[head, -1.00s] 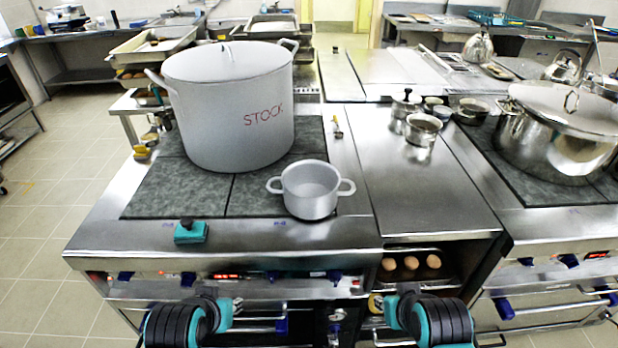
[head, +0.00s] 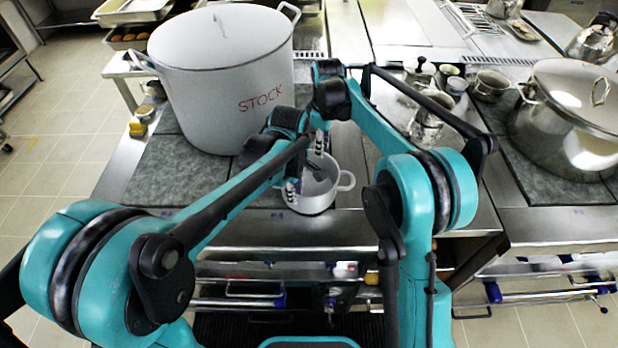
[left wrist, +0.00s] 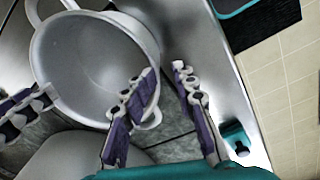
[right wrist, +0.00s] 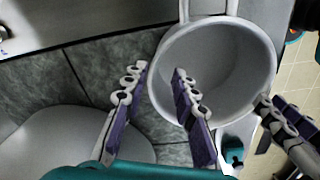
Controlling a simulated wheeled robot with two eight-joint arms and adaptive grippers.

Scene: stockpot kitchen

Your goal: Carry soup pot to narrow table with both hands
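The soup pot (head: 318,199), small, grey and two-handled, stands upright on the stove top at its front edge. Its right handle (head: 346,181) is free in the head view. My left gripper (head: 292,188) is open at the pot's left side. In the left wrist view its fingers (left wrist: 165,72) are spread, one overlapping the rim and the other outside. My right gripper (head: 318,148) is open at the pot's far side. In the right wrist view its fingers (right wrist: 158,70) are spread, one over the pot's inside. Neither visibly grips it. I cannot tell which surface is the narrow table.
A large stock pot (head: 215,85) stands close behind on the left. Small pots (head: 428,122) stand on the steel counter to the right, and a large lidded pot (head: 565,125) beyond. A steel stand (head: 122,70) is at back left.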

